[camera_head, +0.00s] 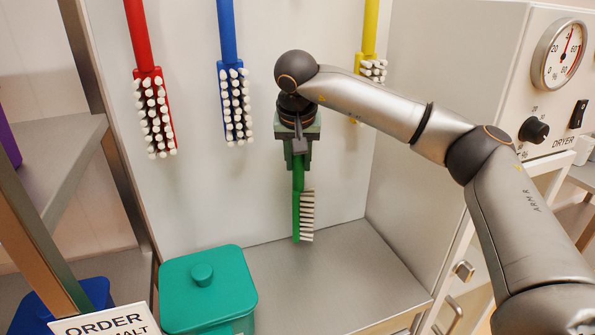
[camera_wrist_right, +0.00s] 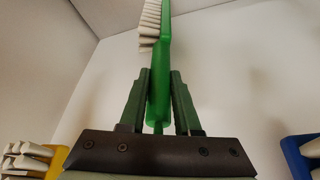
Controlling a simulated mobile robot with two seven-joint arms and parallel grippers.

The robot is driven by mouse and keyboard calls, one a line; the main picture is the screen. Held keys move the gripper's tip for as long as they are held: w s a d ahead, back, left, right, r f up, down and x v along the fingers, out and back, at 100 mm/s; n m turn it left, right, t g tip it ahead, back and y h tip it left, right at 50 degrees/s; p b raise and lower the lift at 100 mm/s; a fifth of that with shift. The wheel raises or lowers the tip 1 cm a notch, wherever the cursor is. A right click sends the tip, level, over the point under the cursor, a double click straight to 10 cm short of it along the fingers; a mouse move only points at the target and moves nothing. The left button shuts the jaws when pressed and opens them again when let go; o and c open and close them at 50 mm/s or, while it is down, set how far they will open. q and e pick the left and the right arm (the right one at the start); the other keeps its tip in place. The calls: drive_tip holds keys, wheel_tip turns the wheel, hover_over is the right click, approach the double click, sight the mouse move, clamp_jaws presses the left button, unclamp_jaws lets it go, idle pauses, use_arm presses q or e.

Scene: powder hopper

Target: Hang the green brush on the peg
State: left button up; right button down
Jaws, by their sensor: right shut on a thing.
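The green brush (camera_head: 297,205) hangs head-down from my right gripper (camera_head: 299,160) in the head view, its white bristles facing right. It is between the blue and yellow brushes, above the grey shelf. In the right wrist view the green brush (camera_wrist_right: 161,80) stands between the two fingers of my right gripper (camera_wrist_right: 158,100), which is shut on it. No peg can be made out in either view. My left gripper is not in view.
A red brush (camera_head: 154,110), a blue brush (camera_head: 235,100) and a yellow brush (camera_head: 371,65) hang along the back panel. A teal lidded box (camera_head: 208,290) stands on the shelf (camera_head: 330,270). A dryer panel (camera_head: 555,90) is at right.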

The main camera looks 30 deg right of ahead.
sight(297, 172)
drive_tip(key=x, duration=0.2)
drive_tip(key=p+x, duration=0.1)
drive_tip(key=shift+s+a+f, duration=0.2)
drive_tip(key=shift+a, duration=0.05)
drive_tip(key=shift+f, duration=0.1)
drive_tip(key=shift+f, duration=0.15)
drive_tip(key=c, duration=0.6)
unclamp_jaws()
drive_tip(key=shift+f+b, duration=0.15)
drive_tip(key=shift+b, duration=0.35)
drive_tip(key=b+v, duration=0.1)
drive_tip(key=v, duration=1.2)
drive_tip(key=shift+w+a, duration=0.1)
drive_tip(key=shift+w, duration=0.05)
